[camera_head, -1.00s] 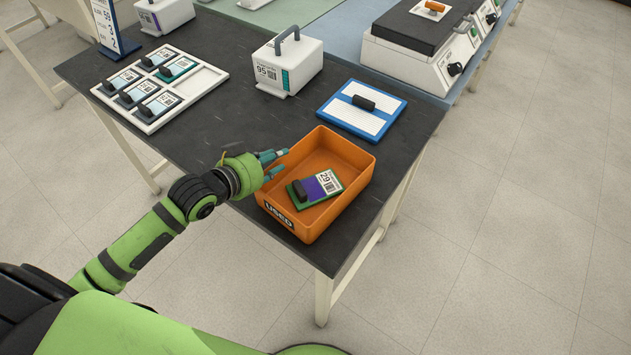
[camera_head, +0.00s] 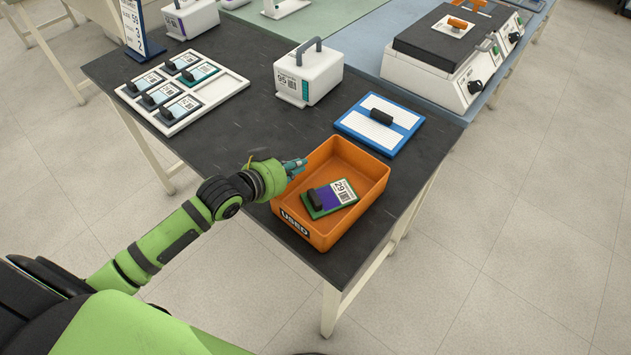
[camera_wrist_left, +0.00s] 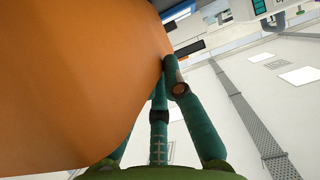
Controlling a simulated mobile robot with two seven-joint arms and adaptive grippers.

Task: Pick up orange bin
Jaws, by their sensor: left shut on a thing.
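The orange bin (camera_head: 352,218), labelled USED, sits at the near right edge of the dark table. A green and purple cartridge (camera_head: 331,196) with a black grip and the number 29 lies inside it. My left gripper (camera_head: 299,165) is at the bin's left wall and is shut on it. In the left wrist view the bin's orange wall (camera_wrist_left: 75,80) fills the left side, and the teal fingers (camera_wrist_left: 164,78) close at its edge. The far finger is partly hidden by the wall. My right gripper is not in view.
A blue-framed white plate (camera_head: 379,125) with a black handle lies just behind the bin. A white handled box (camera_head: 308,78) and a white rack of cartridges (camera_head: 205,103) stand farther back on the dark table (camera_head: 215,135). Open floor lies to the right.

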